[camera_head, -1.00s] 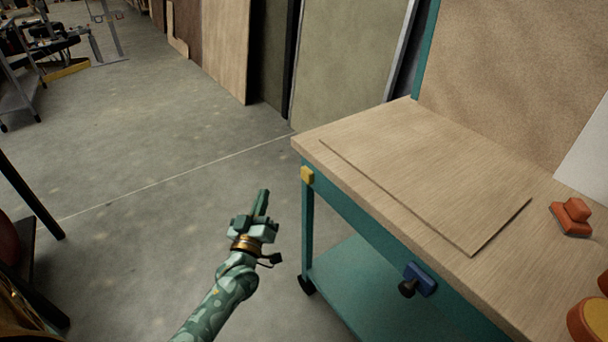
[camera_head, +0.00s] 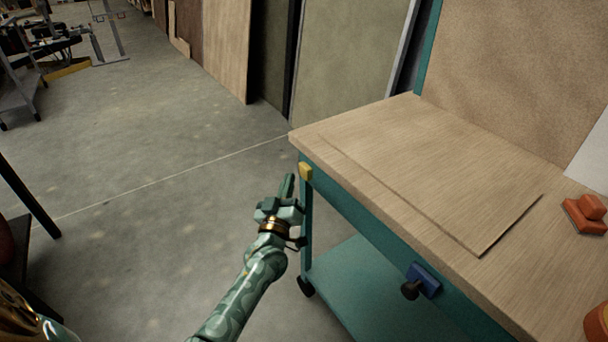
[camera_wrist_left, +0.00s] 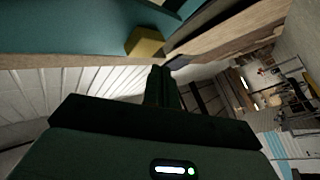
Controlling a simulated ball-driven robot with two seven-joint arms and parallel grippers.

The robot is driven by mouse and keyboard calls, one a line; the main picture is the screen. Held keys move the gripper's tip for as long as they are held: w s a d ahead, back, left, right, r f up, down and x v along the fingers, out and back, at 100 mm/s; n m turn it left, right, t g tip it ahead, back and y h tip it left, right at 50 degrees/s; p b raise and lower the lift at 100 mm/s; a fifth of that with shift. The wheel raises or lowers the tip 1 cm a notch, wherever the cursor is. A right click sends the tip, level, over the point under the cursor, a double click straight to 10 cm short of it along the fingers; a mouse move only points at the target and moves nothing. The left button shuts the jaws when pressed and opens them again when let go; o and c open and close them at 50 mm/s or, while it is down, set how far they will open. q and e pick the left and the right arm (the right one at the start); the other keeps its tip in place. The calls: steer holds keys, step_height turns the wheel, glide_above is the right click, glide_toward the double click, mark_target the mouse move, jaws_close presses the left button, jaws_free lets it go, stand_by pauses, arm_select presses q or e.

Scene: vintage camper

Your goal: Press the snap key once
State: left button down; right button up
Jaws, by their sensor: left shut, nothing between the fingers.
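A small yellow block (camera_head: 305,171), which looks like the snap key, sits on the teal front frame near the left corner of the workbench (camera_head: 450,225). My left gripper (camera_head: 288,184) is shut and empty. In the head view its fingertips point up just left of the yellow block, with a small gap between them in the picture. In the left wrist view the yellow block (camera_wrist_left: 145,42) shows just above and left of the fingertips (camera_wrist_left: 161,72); I cannot tell whether they touch. My right gripper is not in view.
A blue fixture with a dark knob (camera_head: 421,281) sticks out from the bench front, to the right. A thin wooden board (camera_head: 430,190) and an orange object (camera_head: 586,213) lie on the top. Open concrete floor (camera_head: 160,150) is to the left.

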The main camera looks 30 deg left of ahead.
arm_select(q)
steer(key=shift+w+d, duration=0.15)
steer(key=shift+w, duration=0.2)
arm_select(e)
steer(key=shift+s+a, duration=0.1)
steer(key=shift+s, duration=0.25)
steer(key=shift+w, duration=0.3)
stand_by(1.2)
arm_select(q)
steer(key=shift+w+d, duration=0.15)
steer(key=shift+w, duration=0.2)
steer(key=shift+w+d, duration=0.2)
steer(key=shift+w, duration=0.3)
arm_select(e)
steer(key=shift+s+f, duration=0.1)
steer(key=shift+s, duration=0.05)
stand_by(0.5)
arm_select(q)
steer(key=shift+s+r, duration=0.1)
steer(key=shift+s+a+p, duration=0.35)
steer(key=shift+s, duration=0.45)
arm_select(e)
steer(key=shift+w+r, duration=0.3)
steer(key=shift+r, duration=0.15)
